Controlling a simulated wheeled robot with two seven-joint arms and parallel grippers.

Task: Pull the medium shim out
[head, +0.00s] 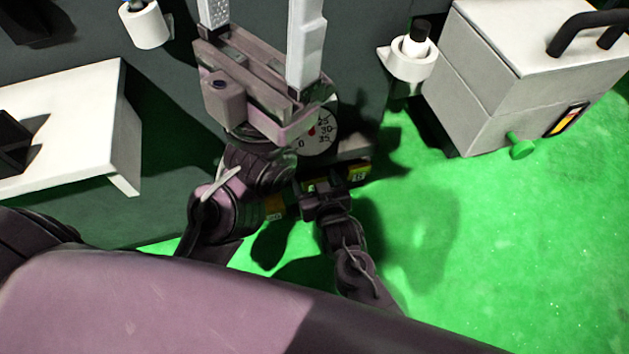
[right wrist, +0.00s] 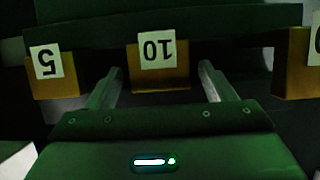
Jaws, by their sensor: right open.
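The medium shim (right wrist: 158,79), a yellow block with an upside-down white label 10, hangs in the middle of the right wrist view. My right gripper (head: 321,186) is open, its fingers on either side of this shim with gaps; I see no contact. In the head view, this gripper mostly covers the middle shim. A shim labelled 5 (right wrist: 54,77) is at the left of the wrist view, and a third shim (right wrist: 297,72) is cut off at the right. My left gripper (head: 258,22) is raised near the dial, fingers wide apart and pointing up, apparently empty.
A dial (head: 322,132) with numbers is partly behind my left gripper. A pale box with a black handle (head: 500,85) stands at the upper right. White holders (head: 408,62) (head: 147,25) are on the dark machine. A white block (head: 85,125) is at left. The green floor at right is clear.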

